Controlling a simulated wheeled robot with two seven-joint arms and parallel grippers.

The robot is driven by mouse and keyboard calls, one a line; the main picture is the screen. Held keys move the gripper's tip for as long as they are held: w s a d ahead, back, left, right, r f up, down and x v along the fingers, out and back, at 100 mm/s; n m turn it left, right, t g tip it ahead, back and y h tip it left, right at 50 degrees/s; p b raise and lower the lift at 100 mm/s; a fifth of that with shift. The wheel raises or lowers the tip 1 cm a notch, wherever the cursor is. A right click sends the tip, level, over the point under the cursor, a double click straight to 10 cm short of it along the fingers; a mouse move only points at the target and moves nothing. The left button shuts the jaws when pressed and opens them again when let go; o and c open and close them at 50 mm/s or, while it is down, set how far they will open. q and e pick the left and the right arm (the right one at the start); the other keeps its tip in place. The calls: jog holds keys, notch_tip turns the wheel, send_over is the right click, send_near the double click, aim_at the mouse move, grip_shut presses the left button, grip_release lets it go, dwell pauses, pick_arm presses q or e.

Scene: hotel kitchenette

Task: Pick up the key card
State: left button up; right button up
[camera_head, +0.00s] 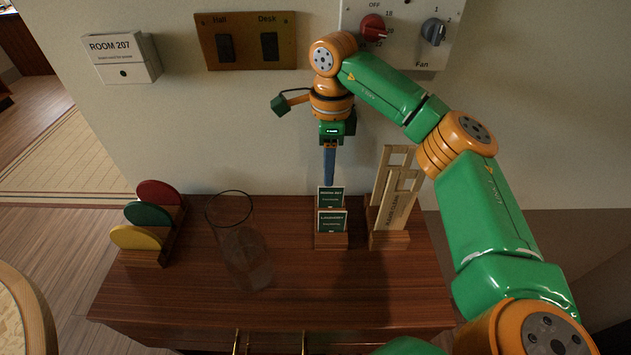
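Two dark green cards with white edging stand upright in a wooden holder (331,241) on the cabinet top. The rear card (330,197) reads "ROOM 207"; the front card (332,222) appears to read "LAUNDRY". My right gripper (329,182) points down, its blue fingers right at the top edge of the rear card. The fingers are seen edge-on, so I cannot tell their gap or whether they touch the card. My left gripper is out of view.
A clear glass (240,245) stands left of the holder, beside a rack of coloured discs (150,216). Wooden tags (396,200) stand close on the right. The wall bears a "ROOM 207" box (123,58), a switch plate (246,42) and a knob panel (402,22). The front of the cabinet top (330,300) is clear.

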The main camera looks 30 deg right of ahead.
aim_at(331, 194)
jog(key=f, duration=0.2)
jog(key=s+f+p, duration=0.1)
jog(key=f, duration=0.3)
jog(key=shift+s+d+f, duration=0.1)
jog(key=shift+s, duration=0.15)
jog(key=shift+w+f, duration=0.15)
jog(key=shift+f, duration=0.15)
grip_shut()
